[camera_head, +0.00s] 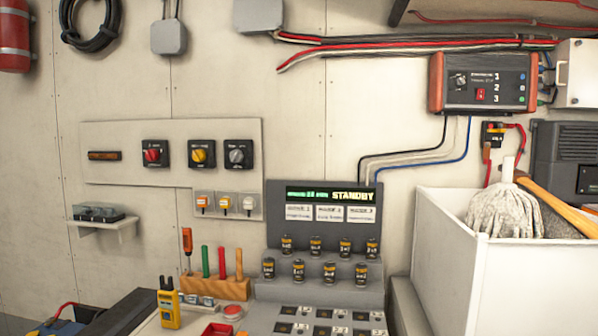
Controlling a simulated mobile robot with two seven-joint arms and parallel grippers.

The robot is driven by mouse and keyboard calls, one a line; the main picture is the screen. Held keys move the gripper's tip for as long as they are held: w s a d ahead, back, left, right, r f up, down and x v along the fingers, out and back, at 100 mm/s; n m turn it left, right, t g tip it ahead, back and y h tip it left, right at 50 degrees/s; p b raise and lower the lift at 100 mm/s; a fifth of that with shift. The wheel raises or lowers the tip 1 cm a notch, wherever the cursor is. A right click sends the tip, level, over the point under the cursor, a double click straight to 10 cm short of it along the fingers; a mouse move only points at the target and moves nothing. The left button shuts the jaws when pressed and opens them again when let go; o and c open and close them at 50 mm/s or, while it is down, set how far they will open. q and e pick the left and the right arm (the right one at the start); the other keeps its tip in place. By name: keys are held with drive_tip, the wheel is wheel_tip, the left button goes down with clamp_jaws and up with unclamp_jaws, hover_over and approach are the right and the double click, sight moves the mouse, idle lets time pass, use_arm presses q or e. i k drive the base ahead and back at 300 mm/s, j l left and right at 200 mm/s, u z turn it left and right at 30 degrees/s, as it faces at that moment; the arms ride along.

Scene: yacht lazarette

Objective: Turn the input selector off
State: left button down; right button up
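A pale wall panel (110,135) carries three rotary switches on dark square plates: one with a red knob (153,154), one with a yellow knob (202,154) and one with a grey knob (238,155). A red-and-black box (512,82) at the upper right has a small dark dial (459,81), a red switch (481,95) and the numbers 1, 2, 3. The labels are too small to read, so I cannot tell which knob is the input selector. Neither of my grippers is in view.
Below stands a grey console with a STANDBY display (331,195) and several small dark cylinders. A wooden tool block (215,287) and a yellow meter (168,308) stand left of it. A white bin (450,250) with a mop is at right. The wall before the switches is clear.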

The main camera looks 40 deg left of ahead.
sight(235, 156)
drive_tip(key=u, duration=1.85)
drive_tip(key=i+j+z, duration=0.1)
drive_tip(key=i+j, duration=0.25)
drive_tip(key=i, duration=0.2)
drive_tip(key=i+j+z, duration=0.1)
drive_tip(key=i+j, duration=0.35)
